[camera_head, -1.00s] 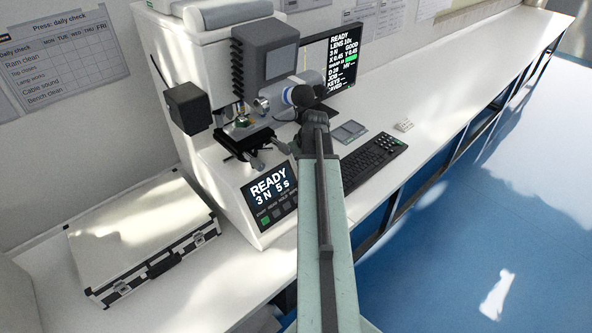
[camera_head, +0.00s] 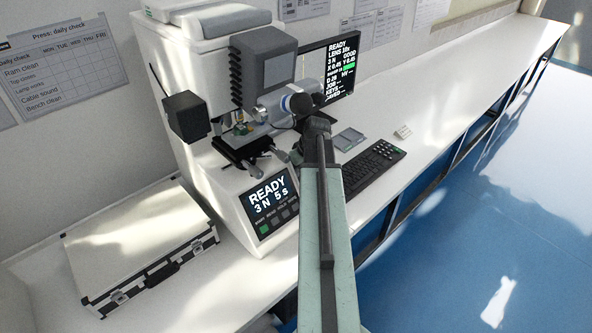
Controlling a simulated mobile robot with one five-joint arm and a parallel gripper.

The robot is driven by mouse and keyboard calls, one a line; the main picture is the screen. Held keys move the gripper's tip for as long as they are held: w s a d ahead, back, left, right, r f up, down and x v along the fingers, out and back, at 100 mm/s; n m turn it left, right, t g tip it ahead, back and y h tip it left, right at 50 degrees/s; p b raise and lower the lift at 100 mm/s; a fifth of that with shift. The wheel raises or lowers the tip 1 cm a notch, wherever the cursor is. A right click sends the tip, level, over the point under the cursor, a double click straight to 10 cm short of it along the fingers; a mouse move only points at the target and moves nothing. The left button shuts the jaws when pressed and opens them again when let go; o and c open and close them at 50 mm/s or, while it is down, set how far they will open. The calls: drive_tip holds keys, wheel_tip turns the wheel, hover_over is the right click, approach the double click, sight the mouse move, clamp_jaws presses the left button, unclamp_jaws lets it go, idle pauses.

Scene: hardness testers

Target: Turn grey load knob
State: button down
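The white hardness tester (camera_head: 190,100) stands on the bench, with a grey head (camera_head: 265,65) and a dark stage (camera_head: 240,145) below it. Its front panel (camera_head: 268,195) reads READY, 3 N, 5 s. I cannot pick out the grey load knob; the tester's right side is partly hidden behind my arm. My gripper (camera_head: 265,110), past a white wrist part with a blue band, points left at the tester, beside the head and above the stage. Its fingers are too small and covered to show whether they are open or touching anything.
A monitor (camera_head: 340,65) stands behind my wrist. A keyboard (camera_head: 372,170) and a small flat pad (camera_head: 348,138) lie right of my arm. A silver case (camera_head: 130,240) lies at the left. A black box (camera_head: 186,117) projects from the tester's left. The bench's far right is mostly clear.

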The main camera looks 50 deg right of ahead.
drive_tip(key=n+y, duration=0.1)
drive_tip(key=n, duration=0.2)
drive_tip(key=n+y, duration=0.1)
drive_tip(key=n, duration=0.2)
drive_tip(key=shift+d, duration=0.2)
idle(0.4)
drive_tip(key=c, duration=1.1)
unclamp_jaws()
drive_tip(key=shift+c, duration=0.2)
drive_tip(key=p+v, duration=0.7)
drive_tip(key=shift+r, duration=0.4)
drive_tip(key=shift+d, duration=0.1)
